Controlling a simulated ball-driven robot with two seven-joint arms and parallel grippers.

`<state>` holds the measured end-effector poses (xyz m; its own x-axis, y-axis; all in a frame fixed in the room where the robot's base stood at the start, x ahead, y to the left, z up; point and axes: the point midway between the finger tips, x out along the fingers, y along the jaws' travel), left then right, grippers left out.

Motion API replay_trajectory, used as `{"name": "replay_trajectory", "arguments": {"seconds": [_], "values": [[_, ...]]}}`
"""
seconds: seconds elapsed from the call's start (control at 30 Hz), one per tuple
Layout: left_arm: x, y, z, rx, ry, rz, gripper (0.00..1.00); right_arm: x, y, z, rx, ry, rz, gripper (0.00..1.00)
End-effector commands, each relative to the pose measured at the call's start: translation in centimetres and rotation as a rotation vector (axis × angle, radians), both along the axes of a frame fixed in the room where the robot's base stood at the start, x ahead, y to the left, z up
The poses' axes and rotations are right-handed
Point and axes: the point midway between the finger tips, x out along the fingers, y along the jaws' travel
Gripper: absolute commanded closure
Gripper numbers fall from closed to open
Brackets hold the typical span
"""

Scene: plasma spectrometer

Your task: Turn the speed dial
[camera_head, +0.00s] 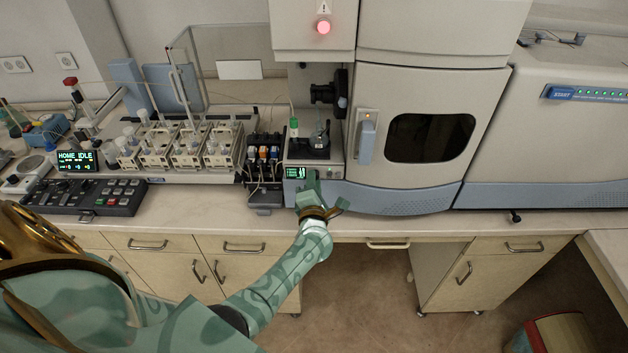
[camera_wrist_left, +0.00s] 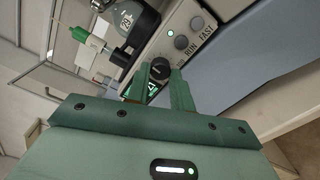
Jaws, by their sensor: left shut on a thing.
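The speed dial (camera_wrist_left: 160,68) is a small dark round knob on the instrument's front panel. In the wrist view it sits between the tips of my left gripper (camera_wrist_left: 159,80), with a green finger on each side. My left gripper is shut on the dial. In the head view my left gripper (camera_head: 314,180) is at the low panel below the sample stage, and its fingers hide the dial there. A small lit green display (camera_head: 295,172) is just left of the fingers. My right gripper is not in view.
Buttons beside labels RUN and FAST (camera_wrist_left: 189,33) are close to the dial. A green-capped holder (camera_head: 294,128) and a small flask (camera_wrist_left: 130,20) stand above the panel. Bottle racks (camera_head: 185,148) are to the left; the spectrometer door (camera_head: 420,130) is to the right.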

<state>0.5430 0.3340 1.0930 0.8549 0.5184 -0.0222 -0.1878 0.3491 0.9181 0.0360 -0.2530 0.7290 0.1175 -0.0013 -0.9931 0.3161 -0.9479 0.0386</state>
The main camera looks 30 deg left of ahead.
Motion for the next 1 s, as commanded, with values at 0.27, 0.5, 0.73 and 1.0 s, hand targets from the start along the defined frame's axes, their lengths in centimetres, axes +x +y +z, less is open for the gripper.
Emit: {"name": "replay_trajectory", "arguments": {"seconds": [0.27,0.5,0.73,1.0], "values": [[-0.01,-0.09,-0.04,0.105,0.068,-0.001,1.00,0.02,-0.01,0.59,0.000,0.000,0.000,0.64],[-0.02,-0.09,-0.10,0.140,0.090,-0.001,1.00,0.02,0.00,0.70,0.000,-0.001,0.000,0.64],[-0.02,-0.10,-0.12,0.143,0.092,-0.001,1.00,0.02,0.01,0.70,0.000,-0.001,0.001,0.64],[-0.03,-0.09,-0.10,0.143,0.090,-0.002,0.55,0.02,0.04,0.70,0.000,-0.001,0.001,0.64]]}}
